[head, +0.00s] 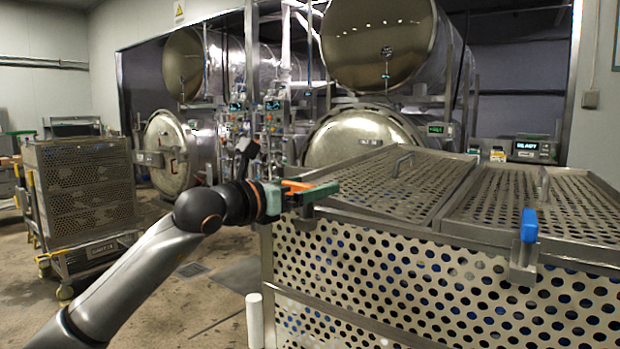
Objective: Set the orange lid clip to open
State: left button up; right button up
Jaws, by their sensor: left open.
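The orange lid clip (297,185) is at the near left corner of the perforated basket's lid, above a grey bracket (304,220). Its orange part looks tilted over, roughly level, and is partly covered by my gripper. My left gripper (312,194) reaches in from the left and is right at the clip, with its jaws open. A green finger shows just beside the orange part; I cannot tell whether they touch. My right gripper is not in view.
A blue clip (529,225) stands upright on the basket's front rim at the right. The perforated basket (420,285) has two lid panels with handles. A wheeled cage cart (82,190) stands at the left. Retort vessels (365,132) are behind.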

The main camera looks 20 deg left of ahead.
pick_arm(q)
jog(key=shift+w+d, duration=0.2)
jog(key=shift+w, duration=0.15)
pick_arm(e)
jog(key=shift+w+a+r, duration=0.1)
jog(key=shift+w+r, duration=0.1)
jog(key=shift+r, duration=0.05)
pick_arm(q)
jog(key=shift+c, duration=0.2)
jog(key=c, duration=1)
jog(key=shift+o, duration=0.2)
jog(key=y+b, duration=0.1)
jog(key=b, duration=0.1)
jog(key=shift+f+n+t+b, duration=0.3)
jog(key=shift+n, duration=0.1)
jog(key=shift+a+y+b, duration=0.1)
jog(key=shift+y+b, duration=0.25)
jog(key=shift+y, duration=0.05)
jog(key=shift+r+n, duration=0.15)
jog(key=shift+n, duration=0.15)
jog(key=shift+a+r+y, duration=0.1)
jog(key=shift+a+y, duration=0.05)
jog(key=shift+y, duration=0.15)
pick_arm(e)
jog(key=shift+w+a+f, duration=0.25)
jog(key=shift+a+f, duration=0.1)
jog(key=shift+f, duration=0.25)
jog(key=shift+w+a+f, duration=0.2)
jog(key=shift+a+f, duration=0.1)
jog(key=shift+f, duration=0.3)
